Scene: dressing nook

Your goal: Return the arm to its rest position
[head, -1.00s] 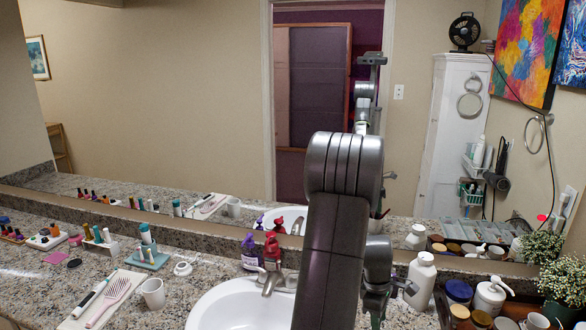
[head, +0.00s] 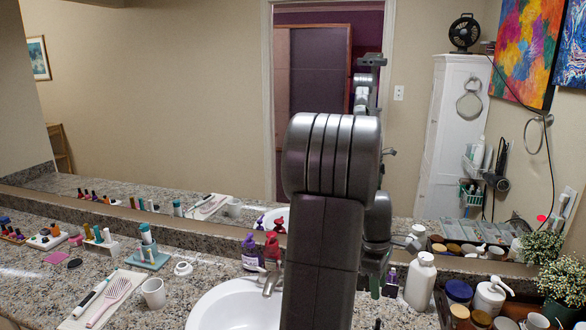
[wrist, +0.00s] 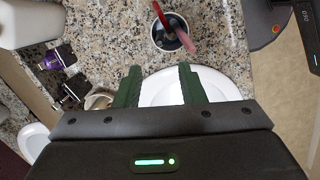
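My arm rises in the middle of the head view, in front of the sink (head: 225,305), its bend near the top standing before the mirror. The white sink basin (wrist: 165,88) lies beyond and below the fingertips. Much of the basin and part of the faucet (head: 271,280) are hidden by my arm in the head view.
A white bottle (head: 420,282) stands right of my gripper, with jars (head: 459,292) and a pump bottle (head: 489,296) beyond. A dark cup (wrist: 172,38) holding red items stands ahead of the fingers. A white mug (head: 153,293) and hairbrush (head: 116,290) are left of the sink.

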